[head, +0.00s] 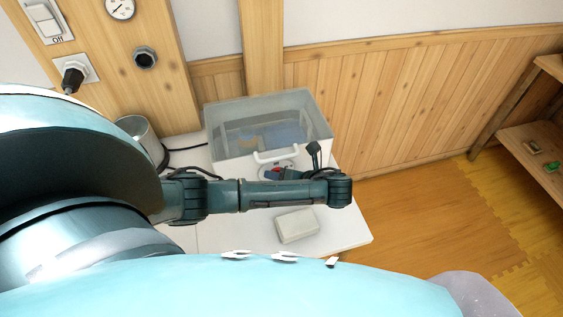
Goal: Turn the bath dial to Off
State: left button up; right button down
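The water bath (222,140) is a grey, clear-walled tank on the white table, with water inside and a white handle (278,155) on its near side. A dial area (272,174) with red and blue marks shows just below the handle, partly covered by my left arm; its setting cannot be read. My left arm comes in from the left and crosses in front of the bath. Dark parts at its far end (313,160) reach up beside the dial area, but the fingertips cannot be made out. My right gripper is not in view.
A pale block (297,226) lies on the white table (345,230) in front of the bath. A metal can (138,127) stands at left. A switch marked Off (45,18), a plug (74,76) and a gauge (120,8) are on the wall. A shelf (535,135) stands far right.

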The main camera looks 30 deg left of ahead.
pick_arm(q)
jog(key=c, duration=1)
jog(key=shift+o, duration=0.2)
